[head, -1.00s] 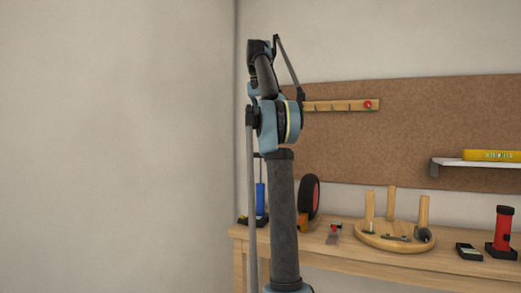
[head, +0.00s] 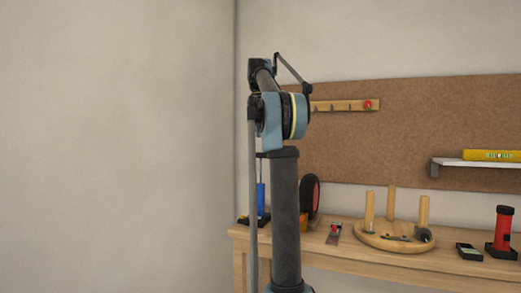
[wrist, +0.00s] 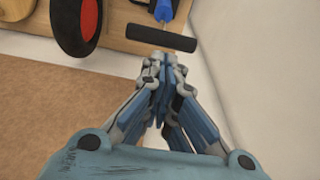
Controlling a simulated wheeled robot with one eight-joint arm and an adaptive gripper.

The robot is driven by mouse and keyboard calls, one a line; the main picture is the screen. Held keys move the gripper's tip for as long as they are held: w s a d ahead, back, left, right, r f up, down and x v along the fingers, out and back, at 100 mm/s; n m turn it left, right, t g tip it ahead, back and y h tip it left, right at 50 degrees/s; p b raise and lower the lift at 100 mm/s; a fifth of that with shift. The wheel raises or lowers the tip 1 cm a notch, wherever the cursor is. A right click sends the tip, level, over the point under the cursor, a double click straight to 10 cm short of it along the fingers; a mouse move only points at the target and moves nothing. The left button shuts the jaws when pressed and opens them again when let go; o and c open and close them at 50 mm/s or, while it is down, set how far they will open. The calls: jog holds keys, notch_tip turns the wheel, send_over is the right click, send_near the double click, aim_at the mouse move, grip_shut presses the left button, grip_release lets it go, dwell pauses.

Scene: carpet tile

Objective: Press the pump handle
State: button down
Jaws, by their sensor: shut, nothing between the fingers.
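The pump stands at the left end of the bench, with a blue barrel (head: 261,198) partly hidden behind my arm in the head view. In the wrist view its black crossbar handle (wrist: 161,38) lies across the top, with the blue barrel (wrist: 164,12) beyond it. My gripper (wrist: 158,62) is shut and empty, its fingertips just below the handle in the wrist picture. I cannot tell whether they touch it. In the head view my gripper cannot be made out.
A black wheel with a red hub (wrist: 75,25) is beside the pump. The wooden bench (head: 350,264) also holds a round peg base (head: 380,238) and a red torch-like thing (head: 502,228). A cork board (head: 420,130) hangs behind. A plain wall (head: 120,140) is at left.

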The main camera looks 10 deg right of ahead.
aim_at(259, 155)
jog(key=shift+w+d+f, duration=0.1)
jog(key=shift+w+f, duration=0.05)
jog(key=shift+f, duration=1)
jog(key=shift+w+d+f, duration=0.1)
jog(key=shift+f, duration=1)
jog(key=shift+w+d+f, duration=0.1)
jog(key=shift+w+f, duration=0.05)
jog(key=shift+f, duration=1)
notch_tip(259, 155, down, 13)
jog(key=shift+s+r, duration=0.1)
jog(key=shift+r, duration=0.05)
jog(key=r, duration=0.4)
jog(key=s+r, duration=0.1)
jog(key=r, duration=0.4)
jog(key=a+r, duration=0.1)
jog(key=r, duration=0.4)
jog(key=shift+s+a, duration=0.1)
jog(key=shift+s, duration=0.2)
jog(key=shift+a+f, duration=0.1)
